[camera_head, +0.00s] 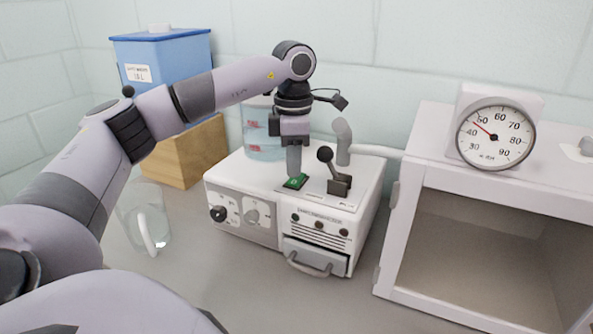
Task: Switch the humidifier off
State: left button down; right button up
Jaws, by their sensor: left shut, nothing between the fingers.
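The humidifier (240,188) is a white box on the grey counter, with knobs, small indicator lights and a drawer with a handle (310,265) on its front. On its top is a green rocker switch (296,181), and a black lever with a ball knob (338,180) stands to the right of it. My left gripper (294,172) points straight down, shut and empty, with its fingertips at the green switch and partly covering it. I cannot tell whether the tips touch the switch. My right gripper is not in view.
A dial gauge (495,138) reading near 50 stands on a white open-fronted cabinet (412,225) at right. A grey pipe (372,150) joins humidifier and cabinet. A blue tank (180,62) sits on a wooden block (185,160). A clear jug (135,215) stands at left.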

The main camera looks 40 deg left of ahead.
aim_at(294, 181)
pick_arm(q)
notch_tip(294, 181, up, 3)
jog(key=shift+r+p, duration=0.15)
jog(key=shift+p, duration=1.1)
jog(key=shift+r+p, duration=0.55)
jog(key=shift+r, duration=0.45)
